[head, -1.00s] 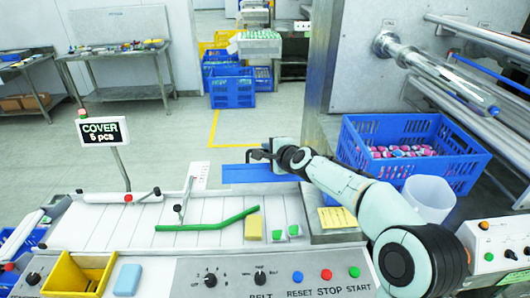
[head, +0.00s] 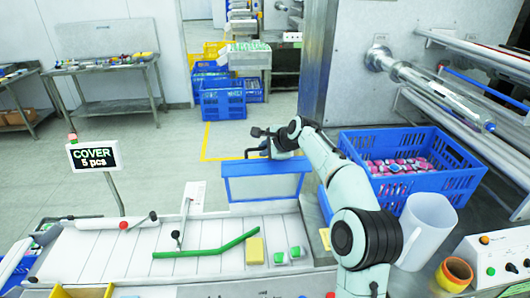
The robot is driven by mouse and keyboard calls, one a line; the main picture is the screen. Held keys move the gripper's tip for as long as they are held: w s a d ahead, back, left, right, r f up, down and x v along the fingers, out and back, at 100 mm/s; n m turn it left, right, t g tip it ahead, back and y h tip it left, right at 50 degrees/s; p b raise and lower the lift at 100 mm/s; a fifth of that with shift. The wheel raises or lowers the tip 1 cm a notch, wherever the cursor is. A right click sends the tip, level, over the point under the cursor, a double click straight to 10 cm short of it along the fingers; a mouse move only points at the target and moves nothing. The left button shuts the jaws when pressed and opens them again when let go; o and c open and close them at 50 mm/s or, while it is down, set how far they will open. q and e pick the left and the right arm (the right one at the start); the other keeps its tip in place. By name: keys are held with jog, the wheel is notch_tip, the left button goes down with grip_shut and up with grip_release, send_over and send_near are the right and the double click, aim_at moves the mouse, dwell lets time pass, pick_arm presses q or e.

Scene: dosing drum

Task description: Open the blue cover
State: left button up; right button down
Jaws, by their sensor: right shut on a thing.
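The blue cover (head: 232,168) stands raised at the far end of the white conveyor, a blue frame around a clear pale panel. Its lower blue bar meets the far edge of the conveyor. My right gripper (head: 260,147) is at the top edge of the cover, shut on it. The exact contact of the fingers is small and partly dark. My right arm reaches in from the lower right. My left gripper is not in view.
The white conveyor (head: 100,252) holds a green bar (head: 205,248), a yellow block (head: 254,250) and small green-topped pieces. A COVER sign (head: 94,157) stands at left. A blue crate (head: 400,190), clear jug (head: 425,230) and orange-yellow cup (head: 454,273) are right of my arm.

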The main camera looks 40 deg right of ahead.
jog(key=shift+w+d, duration=0.2)
jog(key=shift+w, duration=0.15)
jog(key=c, duration=1.2)
grip_release()
jog(key=shift+o, duration=0.2)
jog(key=v, duration=1.3)
jog(key=shift+r, duration=0.25)
